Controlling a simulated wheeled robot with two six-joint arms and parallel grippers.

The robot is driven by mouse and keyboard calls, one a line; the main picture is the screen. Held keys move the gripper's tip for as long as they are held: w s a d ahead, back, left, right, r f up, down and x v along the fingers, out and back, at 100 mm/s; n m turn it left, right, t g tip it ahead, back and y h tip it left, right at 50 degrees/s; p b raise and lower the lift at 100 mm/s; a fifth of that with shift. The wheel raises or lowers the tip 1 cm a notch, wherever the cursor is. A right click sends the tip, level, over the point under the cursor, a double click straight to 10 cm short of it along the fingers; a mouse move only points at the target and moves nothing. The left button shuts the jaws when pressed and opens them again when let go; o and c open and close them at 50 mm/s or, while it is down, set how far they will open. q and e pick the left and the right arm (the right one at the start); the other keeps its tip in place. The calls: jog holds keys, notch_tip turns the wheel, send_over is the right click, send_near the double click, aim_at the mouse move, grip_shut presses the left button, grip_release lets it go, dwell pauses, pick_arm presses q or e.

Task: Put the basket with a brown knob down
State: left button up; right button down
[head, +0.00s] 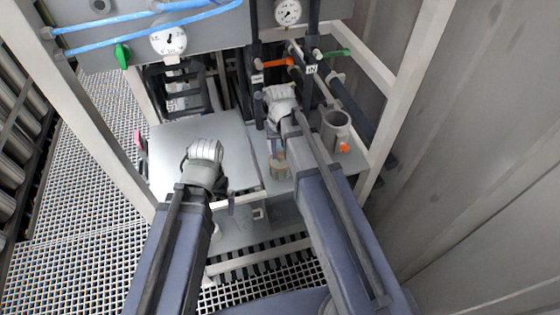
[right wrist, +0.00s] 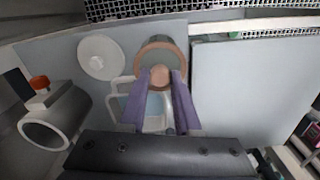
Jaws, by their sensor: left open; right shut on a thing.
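The basket with a brown knob (head: 279,171) is a small round vessel with a tan wall, below my right gripper (head: 274,147) in the head view. In the right wrist view its brown rim (right wrist: 160,45) rings the round brown knob (right wrist: 160,76). The purple fingers of my right gripper (right wrist: 160,88) are shut on that knob. The basket is over the grey shelf; whether its bottom touches is hidden. My left gripper (head: 231,204) is open and apart from the basket, near the front edge of the pale panel; its fingers are small and partly hidden.
A grey open cylinder (head: 336,131) with an orange knob stands right of the basket; it also shows in the right wrist view (right wrist: 56,115). A white disc (right wrist: 102,57) lies beside the basket. A pale flat panel (head: 180,135) is left. Pipes and frame posts stand behind.

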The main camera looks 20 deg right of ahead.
aim_at(280, 164)
notch_tip(280, 164, down, 4)
jog(key=b, duration=0.3)
jog(key=shift+r, duration=0.25)
jog(key=c, duration=1.1)
grip_release()
jog(key=shift+f+b, duration=0.2)
jog(key=shift+b, duration=0.1)
jog(key=o, duration=0.5)
jog(key=shift+r, duration=0.15)
